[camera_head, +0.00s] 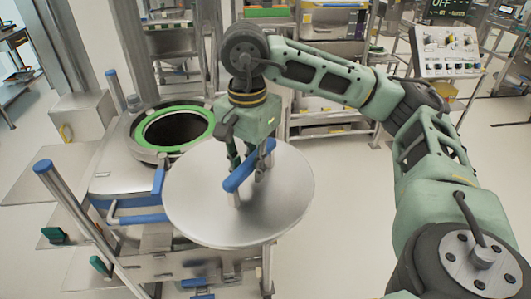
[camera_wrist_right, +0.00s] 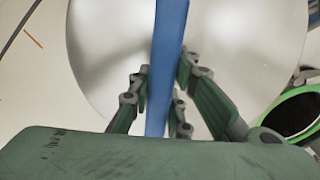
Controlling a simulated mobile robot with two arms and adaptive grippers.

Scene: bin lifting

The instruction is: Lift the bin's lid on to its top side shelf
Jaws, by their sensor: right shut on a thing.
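The round metal lid (camera_head: 240,205) with a blue bar handle (camera_head: 248,166) is in the head view, to the right of the bin's opening. My right gripper (camera_head: 255,165) is over the lid with its fingers at the handle. In the right wrist view my right gripper (camera_wrist_right: 160,90) has its fingers on both sides of the blue handle (camera_wrist_right: 168,45), shut on it, with the lid (camera_wrist_right: 110,60) beyond. The bin (camera_head: 140,140) is uncovered, its dark round opening ringed in green. The lid hides the side shelf below it, and I cannot tell whether they touch. My left gripper is not in view.
The bin's metal frame has blue-tipped posts (camera_head: 70,185) and blue handles at the left. A control panel (camera_head: 445,50) stands at the upper right. Shelving racks (camera_head: 330,60) stand behind. The pale floor to the right of the lid is clear, apart from my right arm above it.

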